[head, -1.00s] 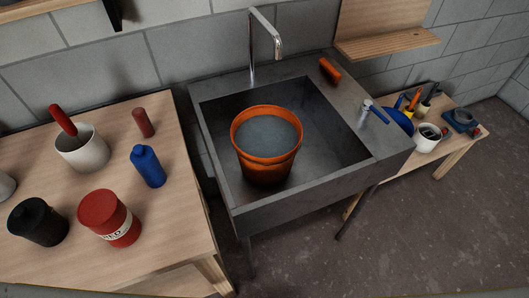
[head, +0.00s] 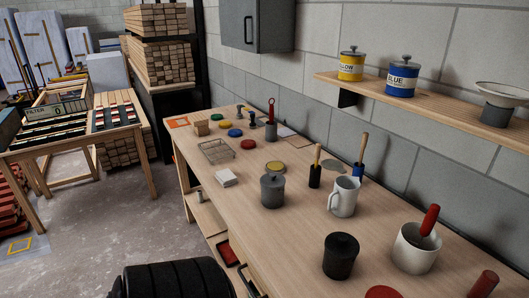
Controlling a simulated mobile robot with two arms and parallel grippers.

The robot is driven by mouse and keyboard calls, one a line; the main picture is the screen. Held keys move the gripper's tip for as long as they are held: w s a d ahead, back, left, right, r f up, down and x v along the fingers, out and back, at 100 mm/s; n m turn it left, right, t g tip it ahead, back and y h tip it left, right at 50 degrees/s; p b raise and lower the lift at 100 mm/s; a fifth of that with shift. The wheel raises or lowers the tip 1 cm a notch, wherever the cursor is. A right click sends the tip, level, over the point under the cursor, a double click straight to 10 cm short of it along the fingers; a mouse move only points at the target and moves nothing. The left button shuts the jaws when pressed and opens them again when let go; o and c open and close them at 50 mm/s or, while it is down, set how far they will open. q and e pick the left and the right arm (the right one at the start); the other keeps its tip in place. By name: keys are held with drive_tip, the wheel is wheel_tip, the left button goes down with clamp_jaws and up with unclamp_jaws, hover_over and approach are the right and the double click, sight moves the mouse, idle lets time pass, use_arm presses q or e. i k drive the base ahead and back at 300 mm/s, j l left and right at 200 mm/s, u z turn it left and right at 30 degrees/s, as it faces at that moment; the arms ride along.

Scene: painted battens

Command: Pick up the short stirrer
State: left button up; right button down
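I cannot tell for sure which item is the short stirrer. A red-handled tool (head: 429,222) leans in a white pot (head: 412,252) at the right of the workbench. Another red-handled tool (head: 271,108) stands in a dark cup (head: 271,130) toward the far end. A tool with a wooden handle stands in a black holder (head: 315,176), and a second wooden handle (head: 363,150) rises from a blue holder (head: 358,171) behind a white mug (head: 343,197). Neither of my grippers shows in the head view.
A wall shelf (head: 440,99) carries yellow and blue tins. Free floor (head: 110,220) lies left of the bench.

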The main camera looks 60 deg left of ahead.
sight(319, 147)
drive_tip(key=u, duration=1.65)
drive_tip(key=j, duration=0.25)
drive_tip(key=i+j, duration=0.1)
drive_tip(key=j, duration=0.15)
drive_tip(key=i+j+z, duration=0.1)
drive_tip(key=j+z, duration=0.9)
drive_tip(key=j, duration=0.15)
